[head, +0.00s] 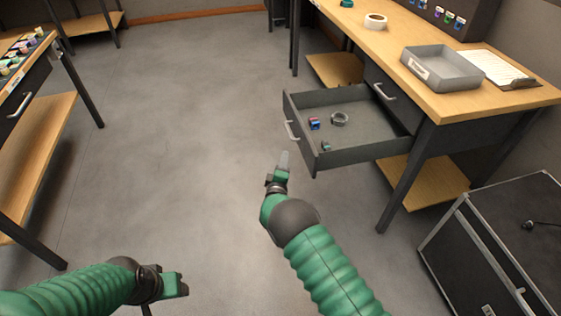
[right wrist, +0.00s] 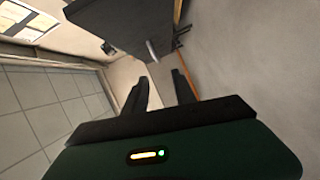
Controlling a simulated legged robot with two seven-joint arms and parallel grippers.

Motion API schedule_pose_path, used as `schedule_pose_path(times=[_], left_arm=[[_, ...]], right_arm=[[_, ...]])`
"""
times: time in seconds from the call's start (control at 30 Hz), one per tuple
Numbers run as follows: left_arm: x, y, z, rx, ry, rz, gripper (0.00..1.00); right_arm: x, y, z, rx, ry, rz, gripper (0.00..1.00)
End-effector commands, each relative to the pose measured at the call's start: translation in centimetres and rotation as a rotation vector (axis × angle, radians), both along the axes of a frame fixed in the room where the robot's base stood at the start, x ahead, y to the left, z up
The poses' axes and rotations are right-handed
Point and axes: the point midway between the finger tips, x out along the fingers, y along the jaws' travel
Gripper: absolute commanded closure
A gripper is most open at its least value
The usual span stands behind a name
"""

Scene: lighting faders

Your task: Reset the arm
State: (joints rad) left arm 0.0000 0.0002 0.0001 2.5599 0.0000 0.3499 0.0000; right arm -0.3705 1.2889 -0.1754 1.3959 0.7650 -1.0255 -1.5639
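My right arm, green and ribbed, reaches up the middle of the head view. Its gripper (head: 284,160) is over the floor, just left of and below the open drawer's front in the picture. In the right wrist view the two dark fingers of the right gripper (right wrist: 160,92) stand apart with nothing between them. My left arm comes in at the lower left, and its gripper (head: 176,285) is low over the floor. The left fingers are too unclear to show whether they are open.
A grey drawer (head: 383,148) stands pulled out of the right workbench (head: 440,104), holding a grey ring (head: 340,119) and small coloured items. A grey tray (head: 441,68) and clipboard (head: 497,68) lie on top. A black case (head: 490,245) stands lower right. The middle floor is clear.

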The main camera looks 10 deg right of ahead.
Motion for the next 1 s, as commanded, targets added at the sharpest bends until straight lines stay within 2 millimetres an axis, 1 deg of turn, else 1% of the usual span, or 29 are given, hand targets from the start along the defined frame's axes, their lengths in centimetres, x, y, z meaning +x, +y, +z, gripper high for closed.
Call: schedule_pose_path(times=[0.17, 0.27, 0.37, 0.43, 0.47, 0.5, 0.57, 0.6, 0.67, 0.7, 0.77, 0.8, 0.87, 0.9, 0.97, 1.0], left_arm=[[0.0, 0.0, 0.0, 0.0, 0.0, 0.0, 0.44], [0.0, 0.0, 0.0, 0.0, 0.0, 0.0, 0.44], [0.0, 0.0, 0.1, 0.0, 0.0, 0.0, 0.44], [0.0, 0.0, 0.0, 0.0, 0.0, 0.0, 0.44], [0.0, 0.0, 0.0, 0.0, 0.0, 0.0, 0.44], [0.0, 0.0, 0.0, 0.0, 0.0, 0.0, 0.44], [0.0, 0.0, 0.0, 0.0, 0.0, 0.0, 0.44], [0.0, 0.0, 0.0, 0.0, 0.0, 0.0, 0.44], [0.0, 0.0, 0.0, 0.0, 0.0, 0.0, 0.44], [0.0, 0.0, 0.0, 0.0, 0.0, 0.0, 0.44], [0.0, 0.0, 0.0, 0.0, 0.0, 0.0, 0.44], [0.0, 0.0, 0.0, 0.0, 0.0, 0.0, 0.44], [0.0, 0.0, 0.0, 0.0, 0.0, 0.0, 0.44], [0.0, 0.0, 0.0, 0.0, 0.0, 0.0, 0.44], [0.0, 0.0, 0.0, 0.0, 0.0, 0.0, 0.44], [0.0, 0.0, 0.0, 0.0, 0.0, 0.0, 0.44]], right_arm=[[0.0, 0.2, 0.1, -0.002, 0.0, 0.001, 0.68], [0.0, 0.0, 0.7, 0.047, 0.014, 0.006, 0.68], [-0.6, -0.5, 2.2, 0.227, 0.082, 0.019, 0.68], [-2.5, -0.9, 3.3, 0.422, 0.171, 0.016, 0.68], [-3.9, -1.0, 3.8, 0.511, 0.216, 0.008, 0.68], [-6.0, -1.1, 4.4, 0.628, 0.28, -0.012, 0.68], [-10.0, -1.1, 5.0, 0.788, 0.38, -0.058, 0.68], [-13.0, -1.2, 5.4, 0.88, 0.445, -0.102, 0.68], [-17.6, -1.2, 5.8, 0.993, 0.533, -0.177, 0.68], [-20.5, -1.4, 6.0, 1.05, 0.584, -0.232, 0.68], [-24.5, -1.6, 6.2, 1.111, 0.646, -0.311, 0.68], [-27.0, -1.8, 6.2, 1.142, 0.681, -0.362, 0.68], [-30.4, -2.2, 6.3, 1.177, 0.722, -0.438, 0.68], [-32.6, -2.5, 6.3, 1.194, 0.747, -0.489, 0.68], [-35.7, -2.9, 6.4, 1.213, 0.775, -0.564, 0.68], [-37.7, -3.2, 6.4, 1.222, 0.792, -0.615, 0.68]])
